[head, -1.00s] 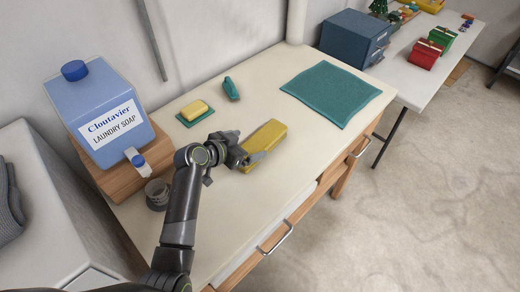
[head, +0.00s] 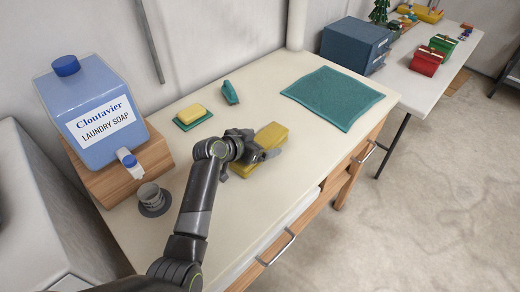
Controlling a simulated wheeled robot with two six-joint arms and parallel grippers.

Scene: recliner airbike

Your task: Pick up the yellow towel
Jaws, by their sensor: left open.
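The yellow towel (head: 270,137) lies folded on the cream tabletop, near the middle of the head view. My left gripper (head: 267,155) is over the towel, its open fingers reaching across it. The gripper and wrist hide part of the towel's middle and near side. I cannot tell whether the fingers touch the cloth. My right gripper is not in view.
A blue laundry soap jug (head: 92,115) stands on a wooden block (head: 122,175) at left, with a small cup (head: 150,195) beside it. A yellow sponge (head: 191,113), a teal brush (head: 230,92) and a teal cloth (head: 333,98) lie on the table (head: 245,215).

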